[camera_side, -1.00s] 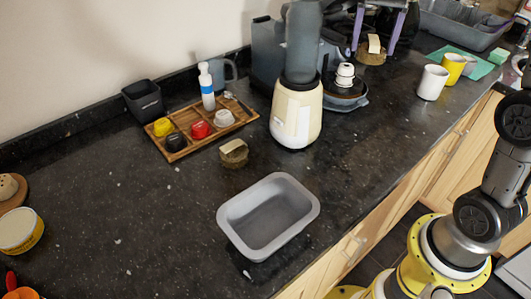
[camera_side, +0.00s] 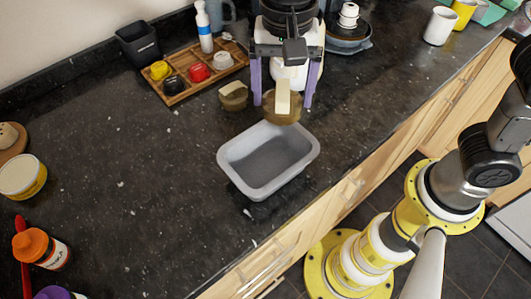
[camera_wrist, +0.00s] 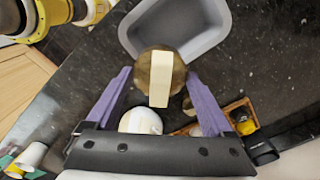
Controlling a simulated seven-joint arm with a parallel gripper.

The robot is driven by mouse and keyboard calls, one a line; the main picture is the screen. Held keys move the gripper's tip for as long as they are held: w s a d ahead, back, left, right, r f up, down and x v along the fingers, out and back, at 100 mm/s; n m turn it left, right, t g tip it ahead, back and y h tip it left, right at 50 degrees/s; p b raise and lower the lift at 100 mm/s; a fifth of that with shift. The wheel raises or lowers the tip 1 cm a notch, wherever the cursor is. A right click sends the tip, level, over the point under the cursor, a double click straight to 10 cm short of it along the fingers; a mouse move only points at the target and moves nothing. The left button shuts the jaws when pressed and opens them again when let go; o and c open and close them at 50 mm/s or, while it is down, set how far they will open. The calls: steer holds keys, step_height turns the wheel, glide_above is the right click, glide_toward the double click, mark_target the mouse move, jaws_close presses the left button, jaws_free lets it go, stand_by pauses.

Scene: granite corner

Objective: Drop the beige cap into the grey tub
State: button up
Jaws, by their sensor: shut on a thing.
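My gripper (camera_side: 283,98) is shut on the cap (camera_side: 282,110), a round olive-brown piece with a pale beige bar across its top. Its purple fingers stand either side of the cap, which also shows between them in the wrist view (camera_wrist: 144,68). The cap is in the air by the back rim of the grey tub (camera_side: 230,170); its height above the rim is hard to tell. In the wrist view the cap overlaps the rim of the tub (camera_wrist: 205,30). The tub is rectangular and looks empty. A similar beige-topped brown piece (camera_side: 233,95) stands on the counter behind the tub.
A wooden tray (camera_side: 178,93) with small yellow, black, red and white pieces stands behind. A cream blender is partly hidden behind my gripper. A black bin (camera_side: 138,43), a white-and-blue bottle (camera_side: 204,27) and an orange-lidded jar (camera_side: 40,248) stand around.

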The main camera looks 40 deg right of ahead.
steer(key=shift+s+a+f, duration=0.35)
steer(key=shift+a+f, duration=0.1)
steer(key=shift+f, duration=0.8)
steer(key=shift+s+a+f, duration=0.4)
steer(key=shift+a+f, duration=0.05)
steer(key=shift+f, duration=0.75)
steer(key=shift+s+a+f, duration=0.35)
steer(key=shift+a+f, duration=0.1)
steer(key=shift+f, duration=0.8)
steer(key=o, duration=1.1)
steer(key=shift+r, duration=0.1)
step_height(320, 180, up, 14)
steer(key=shift+f, duration=0.15)
